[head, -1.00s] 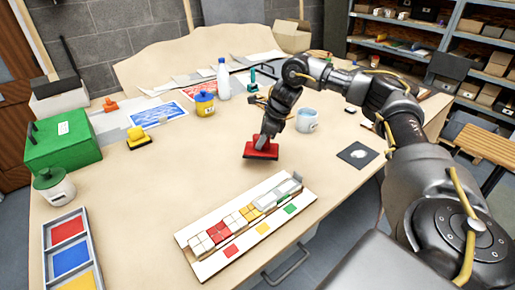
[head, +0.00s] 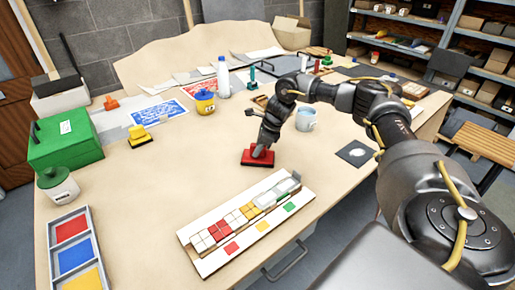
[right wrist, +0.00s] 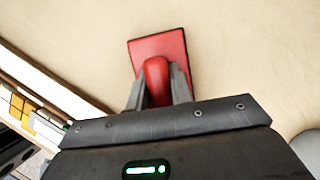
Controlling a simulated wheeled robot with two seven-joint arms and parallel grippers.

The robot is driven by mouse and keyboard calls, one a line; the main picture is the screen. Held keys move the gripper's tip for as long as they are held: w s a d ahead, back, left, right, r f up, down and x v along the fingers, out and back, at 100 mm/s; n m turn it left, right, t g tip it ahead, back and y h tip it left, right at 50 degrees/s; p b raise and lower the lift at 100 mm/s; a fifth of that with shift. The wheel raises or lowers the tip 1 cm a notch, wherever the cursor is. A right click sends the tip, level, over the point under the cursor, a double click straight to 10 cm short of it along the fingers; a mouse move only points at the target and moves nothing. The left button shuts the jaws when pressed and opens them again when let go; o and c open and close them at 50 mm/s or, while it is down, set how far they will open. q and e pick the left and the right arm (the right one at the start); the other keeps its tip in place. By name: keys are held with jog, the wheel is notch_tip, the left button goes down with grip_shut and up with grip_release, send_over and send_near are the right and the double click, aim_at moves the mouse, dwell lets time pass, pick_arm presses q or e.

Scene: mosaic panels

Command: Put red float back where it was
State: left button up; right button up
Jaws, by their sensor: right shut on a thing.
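The red float (head: 250,159) is a flat red plate with a red handle, in the middle of the table. It also shows in the right wrist view (right wrist: 176,48). My right gripper (head: 261,148) is above it and shut on its handle; in the right wrist view the two fingers (right wrist: 158,88) stand on either side of the handle. The plate looks flat, at or very near the table top; I cannot tell whether it touches. My left gripper is not in view.
The mosaic panel (head: 205,266) with coloured tiles lies in front of the float. A blue-white cup (head: 306,120) and a dark square (head: 357,153) are to the right. The table left of the float is clear.

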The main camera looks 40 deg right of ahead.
jog(key=o, duration=0.9)
jog(key=shift+f, duration=0.15)
jog(key=shift+r, duration=0.35)
jog(key=shift+d+r, duration=0.15)
jog(key=shift+r, duration=0.1)
jog(key=b+v, duration=0.2)
jog(key=v, duration=0.9)
jog(key=shift+s+r, duration=0.1)
